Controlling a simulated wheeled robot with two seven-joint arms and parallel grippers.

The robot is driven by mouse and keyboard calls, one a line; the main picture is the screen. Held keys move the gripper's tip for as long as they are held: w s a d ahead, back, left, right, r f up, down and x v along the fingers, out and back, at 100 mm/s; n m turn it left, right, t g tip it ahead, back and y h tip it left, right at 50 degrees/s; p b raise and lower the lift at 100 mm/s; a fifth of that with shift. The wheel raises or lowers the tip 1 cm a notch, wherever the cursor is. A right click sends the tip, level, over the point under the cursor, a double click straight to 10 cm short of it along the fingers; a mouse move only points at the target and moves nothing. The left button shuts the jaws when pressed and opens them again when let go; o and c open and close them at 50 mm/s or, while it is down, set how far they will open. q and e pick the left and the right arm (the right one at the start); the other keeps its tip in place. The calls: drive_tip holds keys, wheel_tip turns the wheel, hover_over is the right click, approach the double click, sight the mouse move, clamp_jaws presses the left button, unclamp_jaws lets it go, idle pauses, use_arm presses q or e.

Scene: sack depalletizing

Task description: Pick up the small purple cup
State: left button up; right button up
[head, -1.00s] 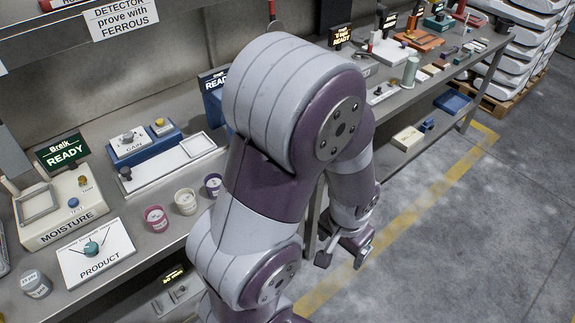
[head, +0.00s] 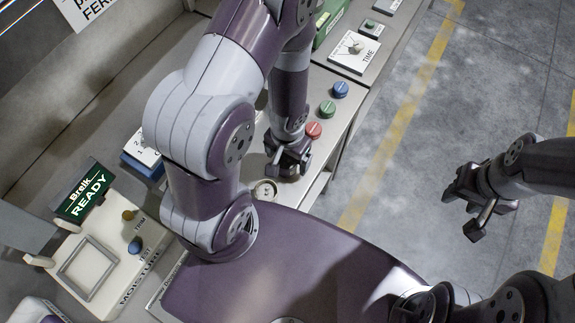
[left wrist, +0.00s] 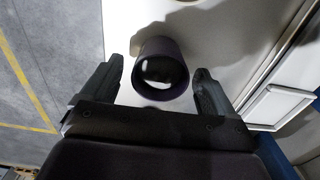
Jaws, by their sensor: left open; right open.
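A small dark purple cup (left wrist: 162,72) stands on the bench in the left wrist view, its round mouth facing the camera. My left gripper (left wrist: 158,76) is open, with one finger on each side of the cup and a gap at both sides. I cannot tell how far down the fingers reach. In the head view my left gripper (head: 288,168) points down over the bench, and I cannot make out the purple cup there. My right gripper (head: 476,208) is open and empty above the floor at the right.
A cream cup (head: 264,191) stands close beside my left gripper. Red (head: 313,130), green (head: 327,108) and blue (head: 340,90) round pieces lie farther along the bench. The moisture device (head: 90,265) is at lower left. The floor at the right is clear.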

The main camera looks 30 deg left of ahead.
use_arm(q)
drive_tip(key=shift+s+d+f, duration=0.1)
drive_tip(key=shift+d+f, duration=0.15)
drive_tip(key=shift+f, duration=0.05)
drive_tip(key=shift+s+r, duration=0.1)
drive_tip(key=shift+s, duration=0.1)
drive_tip(key=shift+s+a, duration=0.1)
drive_tip(key=shift+a, duration=0.25)
drive_tip(key=c, duration=0.9)
drive_tip(key=shift+w+d, duration=0.1)
drive_tip(key=shift+w, duration=0.1)
drive_tip(key=shift+c, duration=1.4)
drive_tip(key=shift+d, duration=0.1)
drive_tip(key=shift+s, duration=0.1)
